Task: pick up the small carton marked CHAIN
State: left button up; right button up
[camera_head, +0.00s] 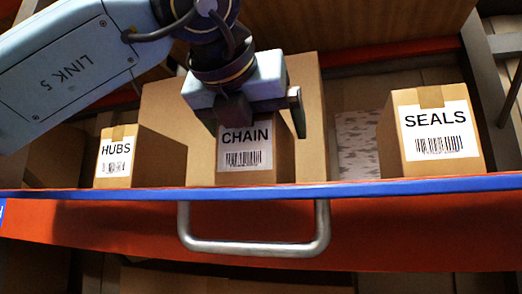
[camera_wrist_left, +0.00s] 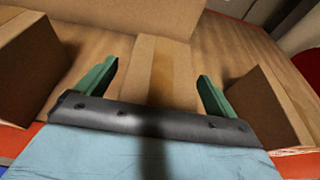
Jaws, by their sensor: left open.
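The small carton marked CHAIN (camera_head: 246,157) stands upright on the shelf, its white label and barcode facing front. My left gripper (camera_head: 265,113) comes down over it from above, and its dark fingers hide part of the carton's upper portion. In the left wrist view, the green fingers of my left gripper (camera_wrist_left: 155,82) stand apart, open, above a brown carton top with a paler tape strip, which appears to be the CHAIN carton (camera_wrist_left: 160,65). I cannot tell whether the fingers touch its sides. My right gripper is in neither view.
A HUBS carton (camera_head: 115,160) stands to the left and a SEALS carton (camera_head: 432,133) to the right. A larger plain carton (camera_head: 310,120) stands right behind. A blue shelf edge (camera_head: 400,187) and a metal handle (camera_head: 255,248) run along the front.

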pick_arm(q)
jog(key=shift+s, duration=0.15)
jog(key=shift+c, duration=0.2)
jog(key=c, duration=0.7)
jog(key=shift+r, duration=0.1)
jog(key=c, duration=0.6)
jog(key=shift+c, duration=0.2)
